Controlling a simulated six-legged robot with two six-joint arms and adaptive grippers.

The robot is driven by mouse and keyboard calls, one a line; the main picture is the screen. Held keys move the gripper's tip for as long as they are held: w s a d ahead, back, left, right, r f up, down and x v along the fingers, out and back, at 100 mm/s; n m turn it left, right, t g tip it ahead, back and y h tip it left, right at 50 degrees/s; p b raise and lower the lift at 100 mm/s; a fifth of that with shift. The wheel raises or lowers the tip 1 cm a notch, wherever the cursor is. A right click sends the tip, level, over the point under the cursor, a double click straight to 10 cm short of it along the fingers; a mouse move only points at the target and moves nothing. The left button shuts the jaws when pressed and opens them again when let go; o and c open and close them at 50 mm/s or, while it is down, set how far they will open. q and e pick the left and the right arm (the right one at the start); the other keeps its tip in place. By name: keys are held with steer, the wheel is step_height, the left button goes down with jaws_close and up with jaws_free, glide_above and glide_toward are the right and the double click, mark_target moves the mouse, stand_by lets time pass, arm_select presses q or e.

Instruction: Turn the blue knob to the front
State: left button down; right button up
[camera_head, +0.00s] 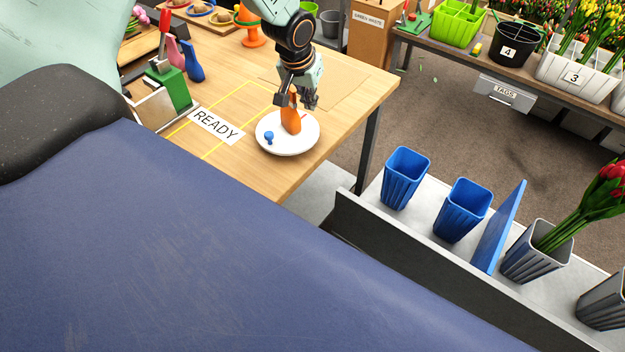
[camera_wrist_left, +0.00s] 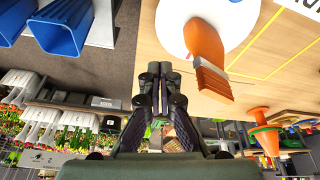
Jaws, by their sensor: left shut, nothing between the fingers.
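A small blue knob (camera_head: 269,136) shows at the left part of a round white plate (camera_head: 272,148) near the table's front right edge. An orange piece (camera_head: 291,121) stands on the plate beside the knob. My left gripper (camera_head: 297,94) is above and behind the plate, apart from the knob. Its fingers (camera_wrist_left: 160,75) are shut together and hold nothing. The knob does not show in the left wrist view. My right gripper is not in view.
The wooden table (camera_head: 235,165) carries a READY label (camera_head: 216,125). A green block (camera_head: 168,88) and an orange cone (camera_head: 249,28) stand farther back. Blue bins (camera_head: 405,180) stand low at the right, beyond a gap. The tabletop right of the gripper is clear.

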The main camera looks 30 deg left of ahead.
arm_select(q)
steer(key=s+d+f+g+p, duration=0.1)
steer(key=s+d+f, duration=0.3)
steer(key=s, duration=0.3)
steer(key=s+d+f+h+p, duration=0.1)
steer(key=s+d+f, duration=0.4)
steer(key=s, duration=0.3)
steer(key=shift+s+d+f+m+g+h+p, duration=0.15)
steer(key=shift+d+m+g+h+p, duration=0.2)
steer(key=shift+d, duration=0.5)
steer(key=w+a+r+b, duration=0.1)
steer(key=w+a+r, duration=0.2)
steer(key=w, duration=0.3)
steer(key=w+a+r+t+y+b, duration=0.1)
steer(key=w+a+r, duration=0.3)
steer(key=w, duration=0.3)
steer(key=shift+w+a+r, duration=0.3)
steer(key=shift+a, duration=0.55)
steer(key=shift+f+t, duration=0.1)
steer(key=shift+t, duration=0.15)
